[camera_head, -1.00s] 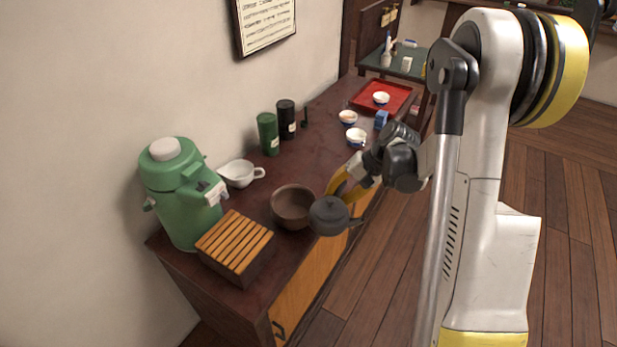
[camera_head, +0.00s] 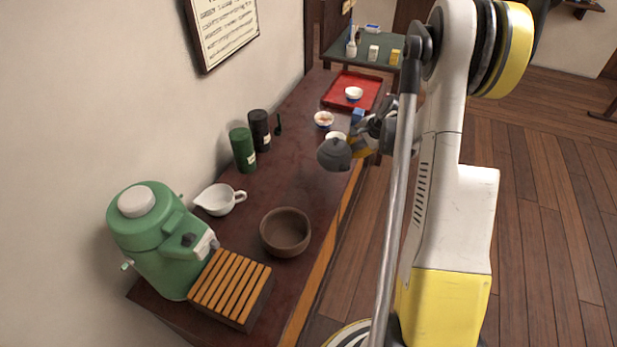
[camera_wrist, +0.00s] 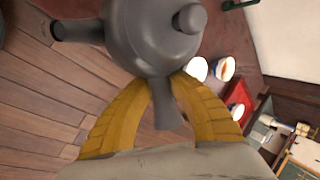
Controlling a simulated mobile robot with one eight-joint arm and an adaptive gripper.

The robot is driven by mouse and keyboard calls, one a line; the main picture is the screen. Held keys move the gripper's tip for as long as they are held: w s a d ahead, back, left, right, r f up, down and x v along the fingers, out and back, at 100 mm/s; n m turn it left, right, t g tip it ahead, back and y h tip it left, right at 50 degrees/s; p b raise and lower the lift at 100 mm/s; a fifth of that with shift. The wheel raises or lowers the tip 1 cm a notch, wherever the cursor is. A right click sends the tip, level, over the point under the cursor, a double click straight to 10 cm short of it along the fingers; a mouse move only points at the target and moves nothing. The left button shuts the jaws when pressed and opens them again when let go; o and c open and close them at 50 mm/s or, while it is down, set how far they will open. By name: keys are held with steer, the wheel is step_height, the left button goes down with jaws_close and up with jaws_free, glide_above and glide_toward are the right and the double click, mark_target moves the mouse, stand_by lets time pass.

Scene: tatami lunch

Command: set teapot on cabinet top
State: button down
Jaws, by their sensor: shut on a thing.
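A dark grey teapot (camera_head: 335,155) hangs in my gripper (camera_head: 362,150) near the cabinet's right edge in the head view. In the wrist view my gripper's yellow fingers (camera_wrist: 166,100) are shut on the handle of the teapot (camera_wrist: 150,35). The teapot appears held above the cabinet top (camera_head: 290,190), a dark reddish-brown surface along the wall. The arm hides part of the gripper in the head view.
On the cabinet stand a green air pot (camera_head: 160,245), slatted wooden box (camera_head: 230,288), brown bowl (camera_head: 285,234), white pourer (camera_head: 219,199), green canister (camera_head: 243,150), black canister (camera_head: 259,131), small cups (camera_head: 324,119) and red tray (camera_head: 340,98). Bare surface lies between the canisters and the teapot.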

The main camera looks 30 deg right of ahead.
steer(key=w+a+f+b, duration=0.1)
steer(key=a+f, duration=0.1)
steer(key=a, duration=0.1)
steer(key=w+a+f+b, duration=0.1)
steer(key=a+f, duration=0.1)
steer(key=a, duration=0.1)
steer(key=w+a+f+b, duration=0.1)
steer(key=a+f, duration=0.1)
steer(key=a, duration=0.1)
steer(key=shift+a, duration=0.15)
step_height(320, 180, down, 4)
steer(key=shift+f+b, duration=0.1)
steer(key=shift+b, duration=1.1)
steer(key=c, duration=1.3)
jaws_free()
